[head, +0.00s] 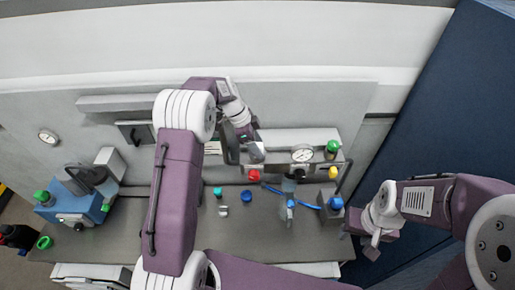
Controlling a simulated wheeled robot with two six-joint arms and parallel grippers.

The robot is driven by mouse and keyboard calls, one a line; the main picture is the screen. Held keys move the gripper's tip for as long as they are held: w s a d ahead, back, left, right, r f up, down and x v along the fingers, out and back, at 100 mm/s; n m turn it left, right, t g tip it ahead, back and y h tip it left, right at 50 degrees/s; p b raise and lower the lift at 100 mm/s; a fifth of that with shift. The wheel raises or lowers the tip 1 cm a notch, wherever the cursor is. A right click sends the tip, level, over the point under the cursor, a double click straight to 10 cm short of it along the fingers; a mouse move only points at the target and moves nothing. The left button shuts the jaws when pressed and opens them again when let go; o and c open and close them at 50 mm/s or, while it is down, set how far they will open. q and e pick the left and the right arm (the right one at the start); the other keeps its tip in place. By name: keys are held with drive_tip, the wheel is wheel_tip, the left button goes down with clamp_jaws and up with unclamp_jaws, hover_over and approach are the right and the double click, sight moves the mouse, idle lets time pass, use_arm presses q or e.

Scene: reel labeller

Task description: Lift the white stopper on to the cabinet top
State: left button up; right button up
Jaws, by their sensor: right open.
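A small pale grey-white piece (223,211) stands on the grey counter, just below a teal cap; it may be the white stopper, but it is too small to be sure. A pale box-like cabinet (290,137) with a light top stands at the back of the counter, with a gauge and knobs on its front. My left gripper (245,154) is beside the left end of this cabinet, above the counter. Whether it holds anything is not clear. My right gripper (368,245) is open off the counter's right end.
A teal cap (218,191) and a blue cap (246,196) stand on the counter (180,235). A device with blue arms (290,203) is to their right, near a blue-topped grey block (333,205). A blue machine (75,205) occupies the left. The front middle counter is clear.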

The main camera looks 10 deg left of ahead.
sight(261, 146)
use_arm(q)
clamp_jaws()
drive_tip(key=shift+r, duration=0.1)
drive_tip(key=shift+r+b, duration=0.2)
drive_tip(key=shift+b, duration=0.2)
drive_tip(key=r+b, duration=0.1)
drive_tip(key=r, duration=0.1)
drive_tip(key=d+r+b, duration=0.1)
drive_tip(key=r+b, duration=0.1)
drive_tip(key=shift+s+d, duration=0.1)
drive_tip(key=shift+d, duration=0.05)
drive_tip(key=s+d+r+b, duration=0.1)
drive_tip(key=d+r+b, duration=0.1)
drive_tip(key=d+r, duration=0.6)
drive_tip(key=r+p, duration=0.1)
drive_tip(key=p, duration=0.1)
drive_tip(key=d+r+p, duration=0.1)
drive_tip(key=r+p, duration=0.1)
drive_tip(key=d+r+p, duration=0.1)
drive_tip(key=r+p, duration=0.1)
drive_tip(key=shift+s+d+r+p, duration=0.1)
drive_tip(key=shift+s+r+p, duration=0.15)
drive_tip(key=shift+p, duration=0.15)
